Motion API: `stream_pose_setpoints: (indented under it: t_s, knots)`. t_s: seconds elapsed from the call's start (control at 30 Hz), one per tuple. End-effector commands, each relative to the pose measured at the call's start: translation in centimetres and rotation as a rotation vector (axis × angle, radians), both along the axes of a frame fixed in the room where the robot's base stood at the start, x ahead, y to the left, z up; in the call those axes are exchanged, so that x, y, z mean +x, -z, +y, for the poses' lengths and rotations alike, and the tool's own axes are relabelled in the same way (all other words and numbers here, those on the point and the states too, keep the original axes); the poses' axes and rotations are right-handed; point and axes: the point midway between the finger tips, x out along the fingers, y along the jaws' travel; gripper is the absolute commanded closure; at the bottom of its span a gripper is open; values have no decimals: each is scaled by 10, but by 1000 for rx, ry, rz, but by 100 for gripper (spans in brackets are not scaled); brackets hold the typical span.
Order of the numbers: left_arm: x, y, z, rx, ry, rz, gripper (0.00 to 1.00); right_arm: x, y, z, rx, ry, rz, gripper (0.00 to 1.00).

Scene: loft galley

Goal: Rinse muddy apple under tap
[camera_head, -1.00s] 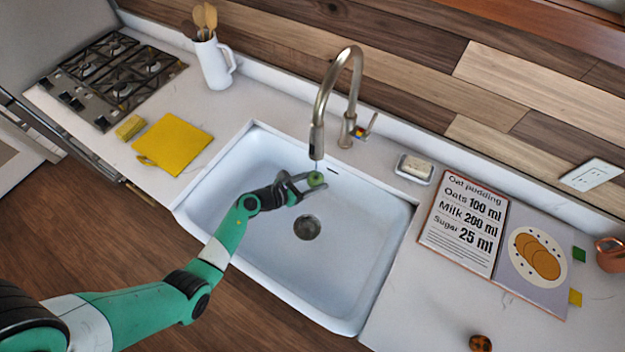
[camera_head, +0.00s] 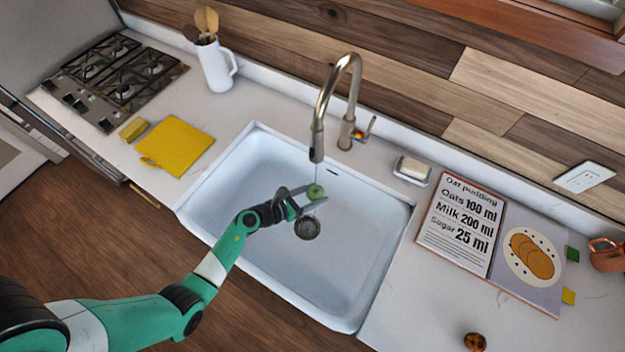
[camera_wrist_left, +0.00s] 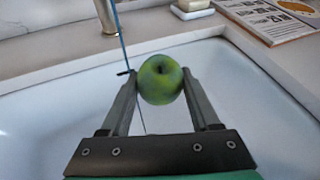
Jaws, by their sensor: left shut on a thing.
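A green apple (camera_head: 315,191) is held between the fingertips of my left gripper (camera_head: 308,198), over the sink (camera_head: 350,255) under the tap (camera_head: 324,110). In the left wrist view, the apple (camera_wrist_left: 161,79) sits between both fingers, and the side facing me shows green skin with no clear mud. Its far side is hidden. A thin line of water (camera_head: 316,172) comes down from the spout to the apple. In the wrist view, a thin line passes just left of the apple; I cannot tell if it touches. My right gripper is not in view.
The tap handle (camera_head: 367,129) stands right of the spout. A soap dish (camera_head: 412,171), a recipe book (camera_head: 463,226) and a copper mug (camera_head: 606,256) lie to the right. A small brown round thing (camera_head: 475,341) is at the front. A yellow cloth (camera_head: 176,146) is left of the sink.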

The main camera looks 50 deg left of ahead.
Motion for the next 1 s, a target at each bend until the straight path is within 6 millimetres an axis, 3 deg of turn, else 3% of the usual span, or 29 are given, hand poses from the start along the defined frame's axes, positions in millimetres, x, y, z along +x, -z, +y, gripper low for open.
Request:
stream_pose_setpoints:
  t_s: [0.4,1.0]
  knots:
    - [-19,-1,-33,0,1,1,94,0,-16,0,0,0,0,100]
    - [-20,0,-36,1,-1,0,94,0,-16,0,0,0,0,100]
